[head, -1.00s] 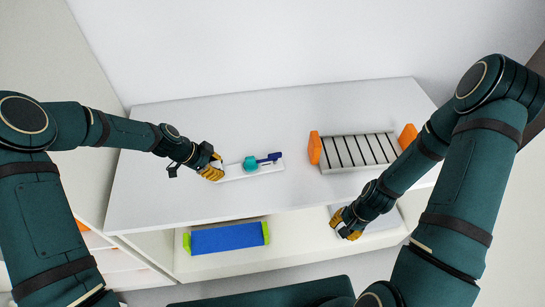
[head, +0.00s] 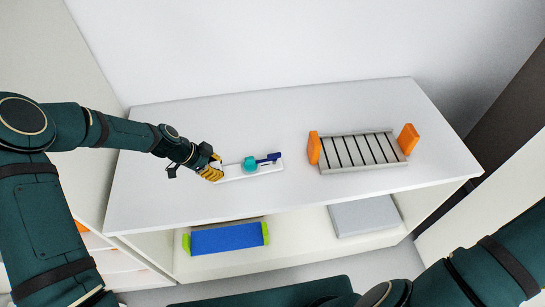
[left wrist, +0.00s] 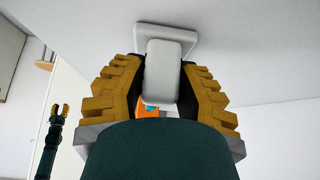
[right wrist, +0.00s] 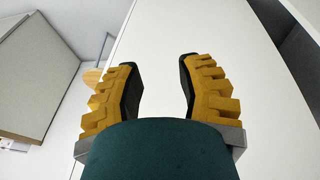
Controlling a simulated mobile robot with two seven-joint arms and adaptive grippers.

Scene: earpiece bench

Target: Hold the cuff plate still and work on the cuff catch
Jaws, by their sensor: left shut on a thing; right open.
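The cuff plate (head: 236,173) is a narrow white strip lying on the bench top, left of centre. A teal round part (head: 250,164) and a dark blue lever-like piece (head: 268,159), which look like the cuff catch, sit on it. My left gripper (head: 216,170) is shut at the plate's left end. In the left wrist view its yellow fingers (left wrist: 162,85) close on both sides of a white upright block (left wrist: 162,72) on the plate. My right gripper (right wrist: 160,75) is open and empty in the right wrist view; it is outside the head view.
A grey slatted rack (head: 360,152) with orange end pieces (head: 408,139) stands right of the plate. On the shelf below are a blue block with green ends (head: 226,239) and a grey flat box (head: 365,216). The bench top (head: 290,120) is clear behind the plate.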

